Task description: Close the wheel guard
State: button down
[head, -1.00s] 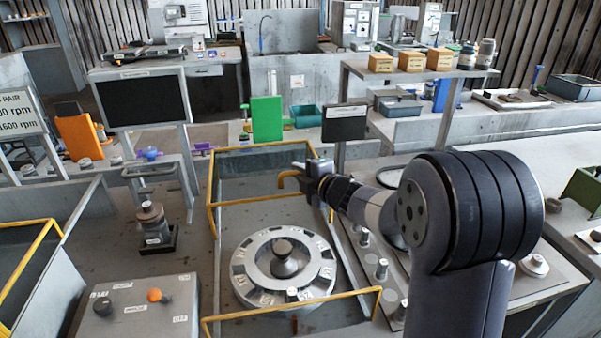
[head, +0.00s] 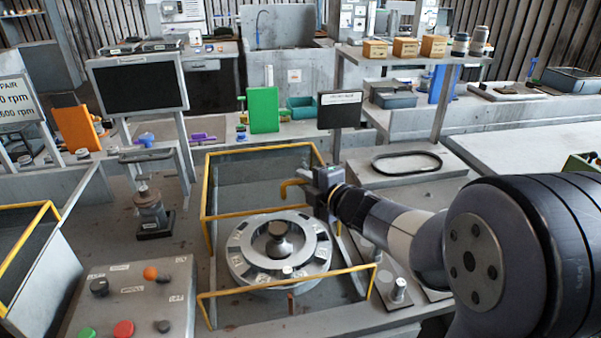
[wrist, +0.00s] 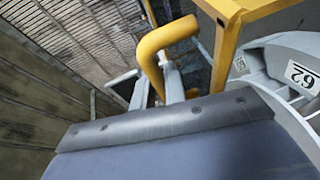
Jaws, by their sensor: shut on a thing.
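The wheel guard is a yellow frame (head: 207,188) with see-through panels, standing raised behind and around the far side of the grey wheel (head: 240,255). The wheel lies flat with a dark hub in its middle. The guard's bent yellow handle (head: 290,186) sticks out above the wheel's far right side. My gripper (head: 313,188) comes from the right and is shut on the handle. In the wrist view the handle (wrist: 158,45) rises in a hook by the grey fingers (wrist: 168,88); the exact contact is partly hidden. The numbered wheel rim (wrist: 300,72) shows at right.
A yellow front rail (head: 290,281) crosses before the wheel. A control box (head: 130,290) with knobs and buttons stands at front left. A small device on a black base (head: 150,212) stands left of the wheel. Metal posts (head: 398,290) stand at right, below my arm.

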jog(key=s, duration=0.2)
jog(key=s+d, duration=0.1)
jog(key=s, duration=0.5)
jog(key=shift+s+d, duration=0.15)
jog(key=shift+d, duration=0.2)
jog(key=c, duration=1.5)
grip_release()
jog(key=shift+o, duration=0.2)
jog(key=p+v, duration=0.1)
jog(key=v, duration=0.9)
jog(key=shift+s+d+p, duration=0.25)
jog(key=shift+s+p, duration=0.05)
jog(key=shift+s, duration=0.05)
